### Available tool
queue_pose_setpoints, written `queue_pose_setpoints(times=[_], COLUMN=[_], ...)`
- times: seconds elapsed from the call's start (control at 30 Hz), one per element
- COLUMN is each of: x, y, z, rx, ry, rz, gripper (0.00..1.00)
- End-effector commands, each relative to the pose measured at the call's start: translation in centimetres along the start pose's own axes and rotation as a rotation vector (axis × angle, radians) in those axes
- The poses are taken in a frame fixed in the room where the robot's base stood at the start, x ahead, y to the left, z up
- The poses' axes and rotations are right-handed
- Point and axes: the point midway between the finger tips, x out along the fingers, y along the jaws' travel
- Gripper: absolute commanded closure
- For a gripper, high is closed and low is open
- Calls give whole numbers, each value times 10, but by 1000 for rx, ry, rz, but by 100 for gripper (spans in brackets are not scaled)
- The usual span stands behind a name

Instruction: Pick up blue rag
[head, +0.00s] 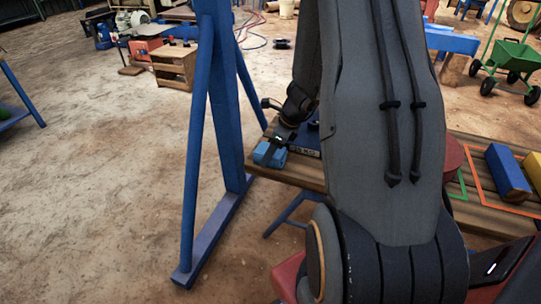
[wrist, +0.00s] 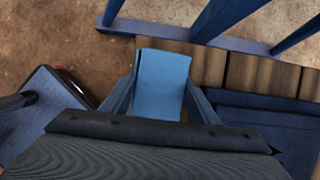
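The blue rag (wrist: 162,82) is a light-blue folded block near the edge of a wooden-plank table (wrist: 208,66). In the head view the rag (head: 268,154) sits at the table's left corner, partly covered by my gripper (head: 277,145). In the wrist view my gripper (wrist: 161,92) is open, with one finger on each side of the rag. The left finger is very close to it; a narrow strip of wood shows near the right finger. Contact is hard to tell. The rag's near end is hidden by the gripper body.
A dark-blue object (head: 308,142) lies right beside the rag. A blue steel frame (head: 226,100) stands just left of the table. Blue and yellow blocks (head: 507,172) lie at the table's right. Open dirt floor (head: 90,160) spreads to the left.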

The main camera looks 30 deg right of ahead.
Motion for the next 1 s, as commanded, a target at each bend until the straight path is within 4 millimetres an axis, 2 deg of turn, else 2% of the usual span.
queue_pose_setpoints(times=[0.07,0.37,0.47,0.8,1.0], x=[0,-3,-14,-75,-93], y=[0,0,0,0,0], z=[0,1,6,31,39], rx=[0,0,-1,-3,-1], ry=[0,0,-2,-1,-1], rz=[0,0,-1,-2,0], gripper=[68,68,68,68,68])
